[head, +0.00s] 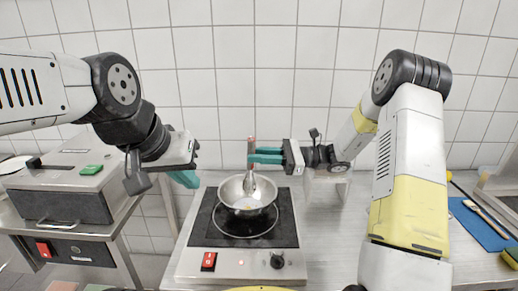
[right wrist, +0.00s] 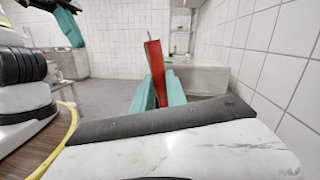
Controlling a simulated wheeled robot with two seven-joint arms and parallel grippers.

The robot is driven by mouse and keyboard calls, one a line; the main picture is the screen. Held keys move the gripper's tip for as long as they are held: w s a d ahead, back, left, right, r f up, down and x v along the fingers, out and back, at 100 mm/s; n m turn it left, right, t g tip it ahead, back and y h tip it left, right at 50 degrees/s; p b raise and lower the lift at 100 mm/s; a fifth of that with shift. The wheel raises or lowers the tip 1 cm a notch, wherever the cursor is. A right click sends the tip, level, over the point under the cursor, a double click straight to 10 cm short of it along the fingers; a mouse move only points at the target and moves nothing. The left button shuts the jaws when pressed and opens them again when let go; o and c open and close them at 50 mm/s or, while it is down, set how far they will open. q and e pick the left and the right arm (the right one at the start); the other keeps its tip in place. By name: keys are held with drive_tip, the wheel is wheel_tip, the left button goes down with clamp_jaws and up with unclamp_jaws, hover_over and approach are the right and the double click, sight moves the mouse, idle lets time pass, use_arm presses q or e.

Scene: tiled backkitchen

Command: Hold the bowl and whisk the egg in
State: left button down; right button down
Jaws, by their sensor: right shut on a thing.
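A shiny metal bowl (head: 232,196) sits on the black hotplate in the middle of the head view, with a small yellow-orange spot of egg (head: 248,207) inside. My right gripper (head: 253,155) is above the bowl, its teal fingers shut on the red handle of a whisk (head: 250,183). The whisk hangs upright with its metal end in the bowl. The red handle (right wrist: 155,62) also shows between the teal fingers in the right wrist view. My left gripper (head: 186,177) is left of the bowl, apart from it; its fingers are partly hidden, so its opening is unclear.
The bowl stands on a hotplate (head: 190,262) with a red switch and a knob. A metal appliance (head: 62,205) stands at the left. A blue mat (head: 482,228) with a brush lies at the right. The steel counter (head: 325,245) right of the hotplate is clear.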

wheel_tip(320, 180, down, 6)
drive_tip(key=w, duration=0.1)
drive_tip(key=shift+w+a, duration=0.15)
drive_tip(key=shift+a, duration=0.25)
use_arm(q)
drive_tip(key=c, duration=2.1)
unclamp_jaws()
drive_tip(key=o, duration=0.3)
drive_tip(key=shift+w, duration=0.1)
drive_tip(key=shift+o, duration=1.2)
drive_tip(key=shift+w, duration=0.2)
drive_tip(key=w+g, duration=0.2)
drive_tip(key=w, duration=0.5)
drive_tip(key=g+h, duration=0.4)
approach(230, 192)
drive_tip(key=shift+n, duration=0.3)
drive_tip(key=shift+s+d+f, duration=0.2)
drive_tip(key=shift+s+f, duration=0.4)
drive_tip(key=shift+s, duration=0.1)
drive_tip(key=shift+s+d+f, duration=0.2)
drive_tip(key=shift+s+f, duration=0.4)
drive_tip(key=shift+s, duration=0.15)
drive_tip(key=shift+s+d+f, duration=0.25)
drive_tip(key=shift+s+f, duration=0.35)
drive_tip(key=shift+s, duration=0.1)
